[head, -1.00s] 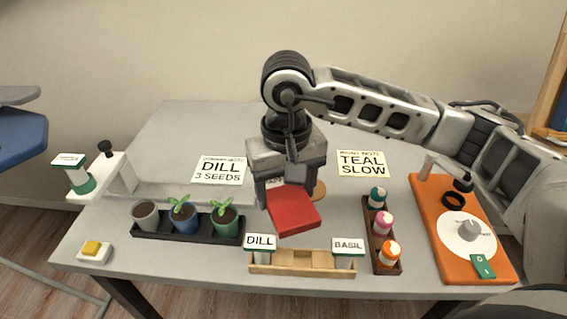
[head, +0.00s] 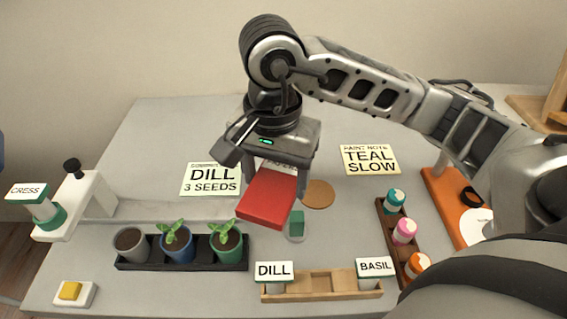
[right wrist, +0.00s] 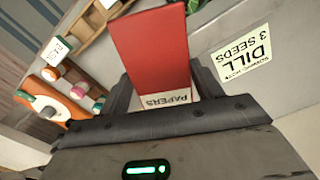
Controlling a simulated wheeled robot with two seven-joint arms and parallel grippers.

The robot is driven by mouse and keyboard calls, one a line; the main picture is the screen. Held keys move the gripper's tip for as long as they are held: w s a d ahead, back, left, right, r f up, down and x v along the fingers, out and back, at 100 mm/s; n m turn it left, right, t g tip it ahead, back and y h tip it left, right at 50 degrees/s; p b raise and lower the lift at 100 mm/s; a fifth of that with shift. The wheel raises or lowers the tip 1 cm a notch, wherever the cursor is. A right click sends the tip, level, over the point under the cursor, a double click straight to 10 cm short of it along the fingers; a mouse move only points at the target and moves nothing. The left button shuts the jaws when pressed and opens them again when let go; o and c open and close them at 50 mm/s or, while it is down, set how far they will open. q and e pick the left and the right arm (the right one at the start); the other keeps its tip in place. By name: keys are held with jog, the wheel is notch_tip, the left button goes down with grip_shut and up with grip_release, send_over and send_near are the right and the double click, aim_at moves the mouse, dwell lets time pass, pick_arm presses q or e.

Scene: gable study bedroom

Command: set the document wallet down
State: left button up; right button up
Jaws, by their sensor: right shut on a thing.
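The red document wallet (head: 267,199) is held in my right gripper (head: 274,180) over the middle of the table. In the right wrist view the wallet (right wrist: 164,50) sticks out from between the fingers (right wrist: 168,88), with a white label reading PAPERS at its gripped end. In the head view the wallet is tilted and appears to be above the tabletop; I cannot tell the exact gap. My left gripper is not in view.
A wooden rack (head: 322,285) stands in front, coloured bottles (head: 404,232) at right. The back left tabletop is bare.

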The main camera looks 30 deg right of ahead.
jog(key=w+d+f, duration=0.1)
jog(key=w, duration=0.1)
jog(key=w+d+f, duration=0.1)
jog(key=w, duration=0.1)
jog(key=w+d+f, duration=0.1)
jog(key=w, duration=0.1)
jog(key=shift+w+d+f, duration=0.2)
jog(key=shift+w+d, duration=0.1)
jog(key=shift+d, duration=0.05)
jog(key=w+f, duration=0.1)
jog(key=f, duration=0.1)
jog(key=w+d+f, duration=0.1)
jog(key=w, duration=0.1)
jog(key=w+d+f, duration=0.1)
jog(key=f, duration=0.1)
jog(key=shift+w+d+f, duration=0.25)
jog(key=shift+w+f, duration=0.1)
jog(key=shift+w, duration=0.05)
jog(key=shift+w+d+f, duration=0.2)
jog(key=shift+w+f, duration=0.1)
jog(key=shift+f, duration=1.6)
jog(key=shift+f, duration=0.1)
jog(key=o, duration=0.6)
jog(key=shift+f, duration=0.1)
jog(key=o, duration=0.5)
jog(key=shift+c, duration=0.2)
